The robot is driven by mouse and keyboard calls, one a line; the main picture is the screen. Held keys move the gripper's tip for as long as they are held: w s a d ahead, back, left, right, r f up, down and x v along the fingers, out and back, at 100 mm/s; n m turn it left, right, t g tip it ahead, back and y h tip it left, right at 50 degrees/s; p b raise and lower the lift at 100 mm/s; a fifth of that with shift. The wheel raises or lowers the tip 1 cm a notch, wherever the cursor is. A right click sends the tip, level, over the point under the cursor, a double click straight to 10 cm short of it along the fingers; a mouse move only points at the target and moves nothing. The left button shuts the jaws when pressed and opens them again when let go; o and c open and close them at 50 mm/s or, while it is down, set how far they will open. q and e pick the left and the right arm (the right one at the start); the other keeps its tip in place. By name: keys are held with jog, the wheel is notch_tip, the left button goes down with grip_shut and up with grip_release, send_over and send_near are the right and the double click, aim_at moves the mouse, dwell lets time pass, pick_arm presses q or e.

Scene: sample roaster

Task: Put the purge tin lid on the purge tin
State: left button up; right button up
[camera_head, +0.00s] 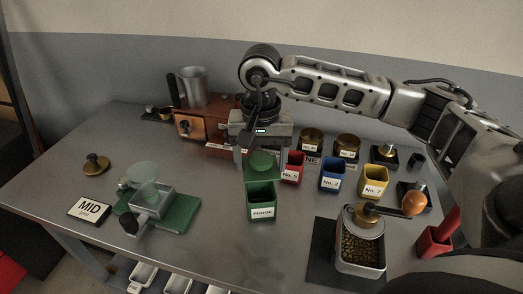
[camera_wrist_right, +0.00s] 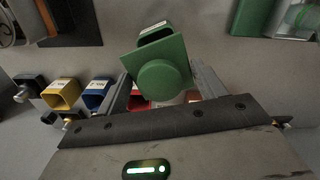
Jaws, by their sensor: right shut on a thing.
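The purge tin lid is a green square plate with a round raised knob (camera_head: 261,160). My right gripper (camera_head: 262,152) is shut on it and holds it above the purge tin. The lid also fills the middle of the right wrist view (camera_wrist_right: 162,78), between the two fingers. The purge tin (camera_head: 262,203) is a green square open tin labelled PURGE, upright on the bench. In the right wrist view part of its rim (camera_wrist_right: 155,32) shows beyond the lid. Whether lid and tin touch is hard to tell. My left gripper is not in view.
Red (camera_head: 293,168), blue (camera_head: 332,176) and yellow (camera_head: 374,182) numbered tins stand right of the purge tin. A hand grinder (camera_head: 360,240) with beans is at front right. A green scale (camera_head: 178,214) is at left. The copper-brown roaster (camera_head: 205,118) stands behind.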

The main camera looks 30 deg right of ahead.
aim_at(261, 174)
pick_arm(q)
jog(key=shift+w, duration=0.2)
pick_arm(e)
jog(key=shift+f+b, duration=0.2)
jog(key=shift+b, duration=0.35)
notch_tip(261, 174, down, 4)
jog(key=b, duration=0.4)
jog(key=shift+f+b, duration=0.5)
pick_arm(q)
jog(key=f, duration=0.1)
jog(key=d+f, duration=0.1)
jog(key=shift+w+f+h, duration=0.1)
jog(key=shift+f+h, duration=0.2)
pick_arm(e)
jog(key=shift+f, duration=0.2)
pick_arm(q)
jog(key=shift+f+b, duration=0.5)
jog(key=shift+b, duration=0.2)
